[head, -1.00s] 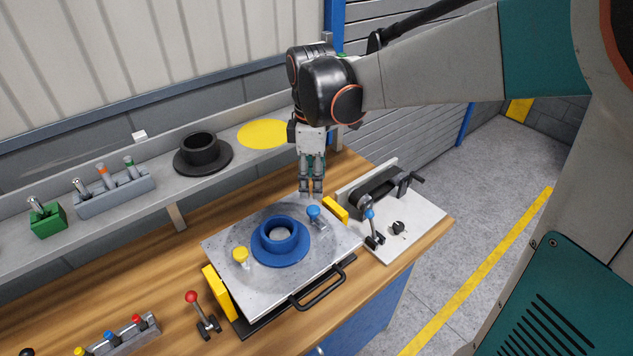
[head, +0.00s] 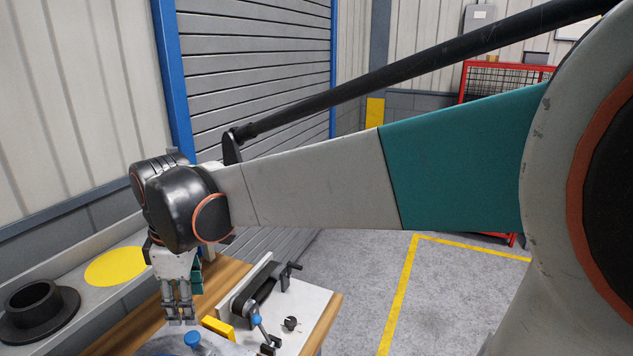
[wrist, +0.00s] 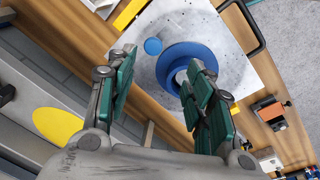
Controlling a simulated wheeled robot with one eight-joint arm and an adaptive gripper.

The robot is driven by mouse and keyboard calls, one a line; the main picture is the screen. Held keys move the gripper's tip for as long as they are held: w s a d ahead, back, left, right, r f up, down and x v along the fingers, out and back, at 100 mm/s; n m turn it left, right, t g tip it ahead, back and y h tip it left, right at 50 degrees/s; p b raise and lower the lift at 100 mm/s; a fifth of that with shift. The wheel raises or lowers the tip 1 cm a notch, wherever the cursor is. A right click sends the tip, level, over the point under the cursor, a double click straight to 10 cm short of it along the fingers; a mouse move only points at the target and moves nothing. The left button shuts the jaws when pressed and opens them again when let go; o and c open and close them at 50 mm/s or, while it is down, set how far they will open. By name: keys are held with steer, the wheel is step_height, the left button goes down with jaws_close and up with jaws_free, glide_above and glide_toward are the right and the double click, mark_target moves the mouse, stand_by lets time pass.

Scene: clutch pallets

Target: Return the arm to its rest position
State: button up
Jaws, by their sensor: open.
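My gripper (head: 180,315) hangs pointing down over the back edge of the metal plate (head: 160,346) on the wooden bench. Its two fingers also show in the wrist view (wrist: 155,88), spread apart with nothing between them. The blue flanged ring (wrist: 187,62) sits on the plate beyond the fingers, partly hidden by the right finger. A blue knob (wrist: 153,46) stands beside the ring, and it shows just right of my fingertips in the head view (head: 192,339). My arm stretches across the head view from the right.
A white board (head: 307,308) with a black clamp lies right of the plate. A yellow block (head: 218,328) stands between them. The shelf at left holds a black flanged ring (head: 38,308) and a bare yellow disc (head: 118,266). Open floor lies to the right, with a red cage (head: 490,80) behind.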

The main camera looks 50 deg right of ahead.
steer(key=s+f+m+t+b, duration=0.5)
steer(key=s+f+m, duration=0.2)
steer(key=s+m, duration=0.3)
steer(key=shift+s+d+f+t, duration=0.15)
steer(key=shift+s+f+t, duration=0.25)
steer(key=shift+s, duration=0.5)
